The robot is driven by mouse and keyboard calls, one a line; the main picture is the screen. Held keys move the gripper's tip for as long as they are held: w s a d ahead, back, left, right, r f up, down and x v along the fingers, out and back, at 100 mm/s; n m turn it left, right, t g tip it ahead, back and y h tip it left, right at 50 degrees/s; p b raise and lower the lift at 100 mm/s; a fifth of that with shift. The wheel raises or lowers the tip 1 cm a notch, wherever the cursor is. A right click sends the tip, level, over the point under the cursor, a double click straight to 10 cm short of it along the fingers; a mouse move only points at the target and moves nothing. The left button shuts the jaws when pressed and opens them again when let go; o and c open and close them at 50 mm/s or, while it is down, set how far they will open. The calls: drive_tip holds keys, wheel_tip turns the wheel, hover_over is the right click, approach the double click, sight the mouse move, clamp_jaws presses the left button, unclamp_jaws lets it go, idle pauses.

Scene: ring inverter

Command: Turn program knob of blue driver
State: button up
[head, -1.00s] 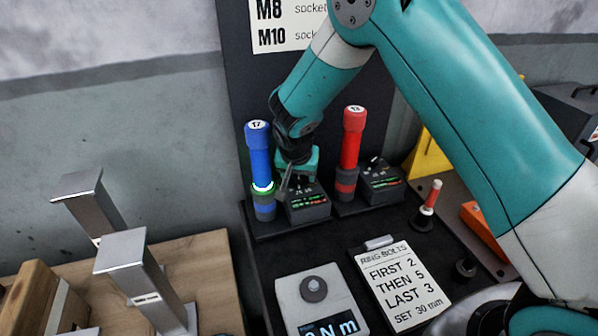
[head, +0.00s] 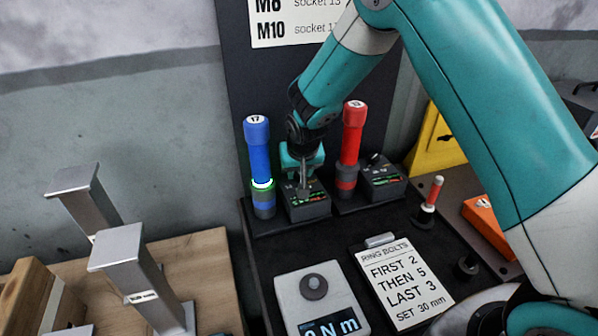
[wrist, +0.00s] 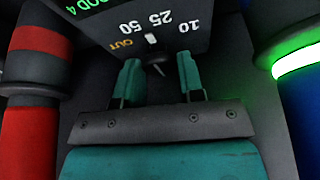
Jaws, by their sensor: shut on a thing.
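The blue driver (head: 258,150), marked 17, stands upright in the rack with a lit green ring near its base. Its dark program box (head: 311,207) with a lit display is just to its right. My gripper (head: 303,181) points down at this box. In the wrist view my gripper (wrist: 159,74) has its teal fingers on either side of the small dark program knob (wrist: 157,68) and is shut on it. The blue driver (wrist: 304,105) is at the right edge there.
The red driver (head: 352,140), marked 13, stands close to the right of my gripper, with its own box (head: 384,178). A ring-bolts card (head: 402,283) and a torque meter (head: 315,302) lie in front. Steel posts (head: 130,262) stand at the left.

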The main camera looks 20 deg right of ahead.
drive_tip(key=shift+d+n+y+b, duration=0.1)
drive_tip(key=shift+n+y+b, duration=0.45)
drive_tip(key=shift+n, duration=1.25)
drive_tip(key=o, duration=0.9)
drive_tip(key=b+v, duration=0.1)
drive_tip(key=v, duration=1.6)
drive_tip(key=shift+s+d+r+b, duration=0.1)
drive_tip(key=shift+d+r+b, duration=0.15)
drive_tip(key=shift+b, duration=0.1)
